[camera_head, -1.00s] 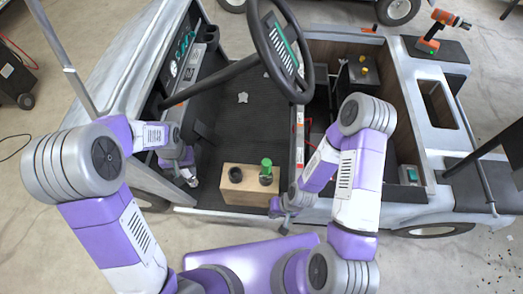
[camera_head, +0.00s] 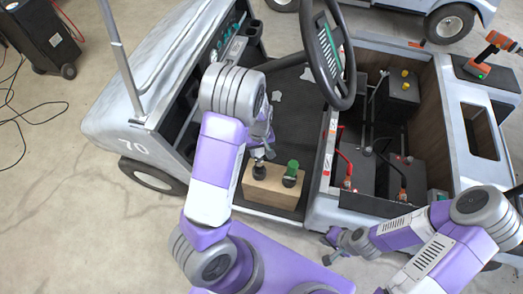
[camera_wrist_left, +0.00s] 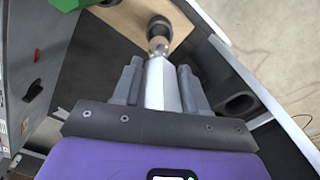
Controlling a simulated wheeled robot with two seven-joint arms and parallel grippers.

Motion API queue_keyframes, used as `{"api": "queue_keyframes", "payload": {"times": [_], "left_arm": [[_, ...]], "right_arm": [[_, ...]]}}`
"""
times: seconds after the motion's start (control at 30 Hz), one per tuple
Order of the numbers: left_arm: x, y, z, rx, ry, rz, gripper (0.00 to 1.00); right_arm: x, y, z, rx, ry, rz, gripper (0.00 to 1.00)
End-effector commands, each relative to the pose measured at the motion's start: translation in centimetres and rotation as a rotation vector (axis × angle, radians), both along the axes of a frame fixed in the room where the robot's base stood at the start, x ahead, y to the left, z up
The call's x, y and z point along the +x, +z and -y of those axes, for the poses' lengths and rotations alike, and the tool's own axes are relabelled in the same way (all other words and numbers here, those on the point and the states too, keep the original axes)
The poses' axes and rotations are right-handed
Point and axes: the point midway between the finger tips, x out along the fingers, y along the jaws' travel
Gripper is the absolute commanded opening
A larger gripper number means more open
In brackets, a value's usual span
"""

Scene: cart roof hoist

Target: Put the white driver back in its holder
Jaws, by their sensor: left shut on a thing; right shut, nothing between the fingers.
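The holder is a wooden block (camera_head: 270,190) on the cart's floor edge, with two round sockets. The right socket holds a green-topped driver (camera_head: 293,168). My left gripper (camera_head: 261,143) is over the block's left socket, mostly hidden by my arm. In the left wrist view, it is shut on the white driver (camera_wrist_left: 163,85), whose dark and metallic end points at the wooden block (camera_wrist_left: 125,18). I cannot tell how far that end is inside the socket. A green part (camera_wrist_left: 60,4) shows at the top left there. My right gripper (camera_head: 334,246) is shut and empty, low beside the cart.
The steering wheel (camera_head: 334,55) rises behind the block. Battery bay with red cables (camera_head: 348,175) lies open to the right. An orange drill (camera_head: 490,55) rests on the cart's far right. A dark cup holder (camera_wrist_left: 238,104) is right of the left gripper in the wrist view.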

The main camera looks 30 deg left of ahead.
Motion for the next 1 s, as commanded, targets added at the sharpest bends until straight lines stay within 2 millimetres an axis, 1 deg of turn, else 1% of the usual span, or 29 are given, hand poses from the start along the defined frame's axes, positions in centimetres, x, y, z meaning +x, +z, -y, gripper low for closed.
{"api": "queue_keyframes", "payload": {"times": [0.1, 0.37, 0.5, 0.67, 1.0], "left_arm": [[0.1, -0.4, -0.3, 0.002, 0.035, 0.002, 0.0], [0.1, -0.2, -0.2, 0.001, 0.031, 0.003, 0.0], [0.0, -0.2, -0.2, 0.002, 0.03, 0.001, 0.0], [0.0, -1.4, -0.2, 0.002, 0.03, 0.002, 0.0], [0.0, -4.4, -0.1, 0.001, 0.029, 0.001, 0.0]], "right_arm": [[0.0, 0.0, 0.0, 0.0, 0.0, 0.0, 0.0], [0.0, 0.0, 0.0, 0.0, 0.0, 0.0, 0.0], [0.0, 0.4, 0.0, 0.0, -0.001, 0.0, 0.0], [0.0, -0.6, 0.0, 0.0, 0.0, 0.0, 0.0], [0.0, -2.8, 0.0, 0.0, -0.001, 0.0, 0.0]]}}
